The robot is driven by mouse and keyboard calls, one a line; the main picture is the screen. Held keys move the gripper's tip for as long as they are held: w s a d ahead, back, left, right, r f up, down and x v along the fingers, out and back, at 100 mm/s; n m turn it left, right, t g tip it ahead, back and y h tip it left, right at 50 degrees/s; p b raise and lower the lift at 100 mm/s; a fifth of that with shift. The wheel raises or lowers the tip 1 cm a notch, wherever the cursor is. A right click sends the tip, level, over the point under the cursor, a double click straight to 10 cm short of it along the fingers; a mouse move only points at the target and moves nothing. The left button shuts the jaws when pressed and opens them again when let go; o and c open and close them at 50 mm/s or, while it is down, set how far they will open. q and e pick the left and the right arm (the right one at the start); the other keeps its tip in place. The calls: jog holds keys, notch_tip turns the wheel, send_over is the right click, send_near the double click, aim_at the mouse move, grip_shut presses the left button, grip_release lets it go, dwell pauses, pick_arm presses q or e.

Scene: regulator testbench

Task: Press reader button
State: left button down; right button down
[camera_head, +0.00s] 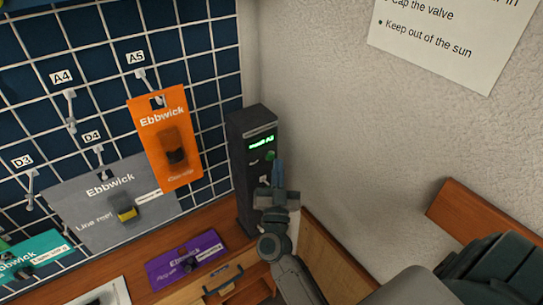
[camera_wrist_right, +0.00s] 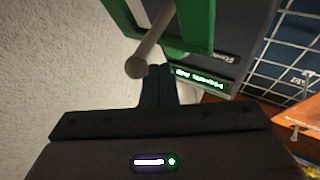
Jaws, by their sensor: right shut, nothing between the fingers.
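The reader is a tall dark box (camera_head: 242,165) standing in the corner on the wooden counter. Its lit green display (camera_head: 262,141) faces my right arm and also shows in the right wrist view (camera_wrist_right: 203,79). In the right wrist view the shut fingers (camera_wrist_right: 157,80) end close to the reader; contact cannot be told. My left gripper is not in view.
A wire grid holds an orange card (camera_head: 152,120) and a grey card (camera_head: 88,212) left of the reader. A purple card (camera_head: 185,262) lies on the counter. A pale wall (camera_head: 330,130) with a paper notice (camera_head: 450,45) is at right. A green frame (camera_wrist_right: 203,25) and rod (camera_wrist_right: 155,40) show nearby.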

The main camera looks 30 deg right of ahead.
jog(key=shift+s, duration=0.1)
jog(key=s, duration=0.2)
jog(key=s+p, duration=0.1)
jog(key=s, duration=0.2)
jog(key=shift+d, duration=0.2)
dwell(0.6)
